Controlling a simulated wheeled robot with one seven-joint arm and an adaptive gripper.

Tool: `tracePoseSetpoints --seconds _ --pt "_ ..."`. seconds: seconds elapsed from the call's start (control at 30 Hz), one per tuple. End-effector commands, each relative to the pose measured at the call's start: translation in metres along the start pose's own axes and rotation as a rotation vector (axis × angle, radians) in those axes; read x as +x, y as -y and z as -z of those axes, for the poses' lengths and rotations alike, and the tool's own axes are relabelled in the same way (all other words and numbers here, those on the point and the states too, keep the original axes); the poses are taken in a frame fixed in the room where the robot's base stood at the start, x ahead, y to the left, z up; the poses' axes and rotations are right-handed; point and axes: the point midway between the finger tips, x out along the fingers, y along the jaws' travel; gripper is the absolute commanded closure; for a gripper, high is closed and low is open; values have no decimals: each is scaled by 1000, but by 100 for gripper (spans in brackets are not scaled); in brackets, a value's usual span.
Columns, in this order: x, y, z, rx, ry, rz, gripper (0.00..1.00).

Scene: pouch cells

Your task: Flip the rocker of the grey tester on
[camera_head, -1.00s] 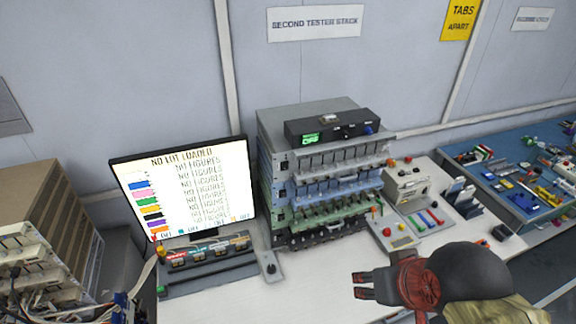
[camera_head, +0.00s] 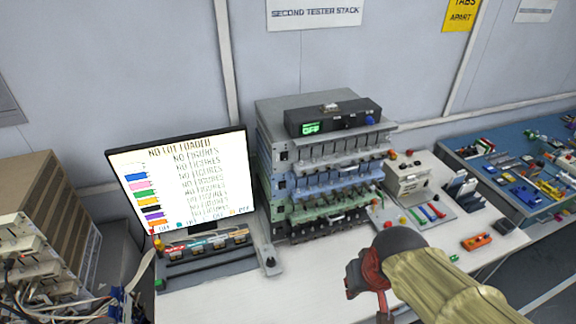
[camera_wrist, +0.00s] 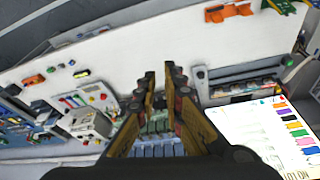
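The grey tester (camera_head: 300,153) is the top wide unit of the stack, under a small black box. A small dark rocker (camera_head: 284,156) shows at the left end of its front; its position is too small to read. My gripper (camera_head: 366,288) is in front of the stack, to its lower right, over the white bench and apart from the tester. In the wrist view my gripper (camera_wrist: 159,82) has its two fingers apart with nothing between the tips. The lower stack shows between the fingers there; the grey tester is hidden behind the gripper body.
Below are a blue tester (camera_head: 285,184), a green one (camera_head: 284,208) and a dark one. The black box (camera_head: 335,121) has a green lit display. A monitor (camera_head: 185,180) stands left, a beige device (camera_head: 408,180) right. The white bench (camera_head: 310,280) is clear in front.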

Motion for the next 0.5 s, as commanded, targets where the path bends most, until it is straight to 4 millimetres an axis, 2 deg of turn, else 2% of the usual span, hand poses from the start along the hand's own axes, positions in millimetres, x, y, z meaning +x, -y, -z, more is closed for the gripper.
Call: tracePoseSetpoints --seconds 0.03,0.1,0.2,0.3,0.5 --pt "25 2 8 21 -10 -1 95" --pt "54 4 26 68 -52 1 99" --pt "92 9 54 150 -130 15 100" --pt "124 16 80 241 -215 44 100" --pt "171 31 129 434 -399 151 100"
